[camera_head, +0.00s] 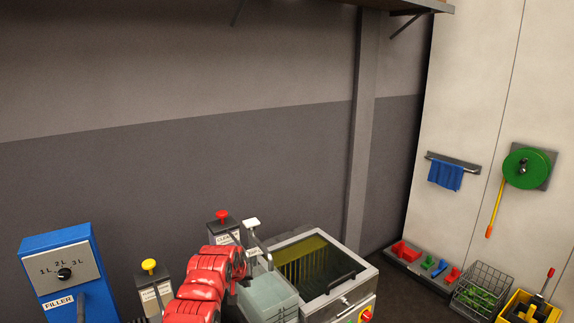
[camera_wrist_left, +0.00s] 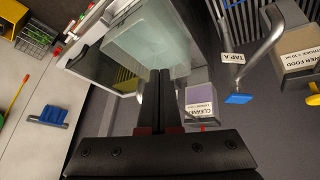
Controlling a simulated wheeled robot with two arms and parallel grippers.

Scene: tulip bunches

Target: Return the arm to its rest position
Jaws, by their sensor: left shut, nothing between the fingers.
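My left arm, red, comes up from the bottom of the head view. Its gripper (camera_head: 241,268) is a small dark shape at the arm's end, in front of the counter equipment. In the left wrist view the two black fingers (camera_wrist_left: 160,80) are pressed together with nothing between them. Beyond the fingertips is a pale translucent bin (camera_wrist_left: 150,35), which also shows in the head view (camera_head: 268,292). Whether the fingers touch it cannot be told. My right gripper is not in view.
A steel machine (camera_head: 345,299) with a yellow-lit interior stands right of the arm. A blue filler box (camera_head: 62,245) and a yellow-topped dispenser (camera_head: 150,266) stand left. A red-topped dispenser (camera_head: 222,213) is behind. A wire basket (camera_head: 482,285) is far right. The space above is clear.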

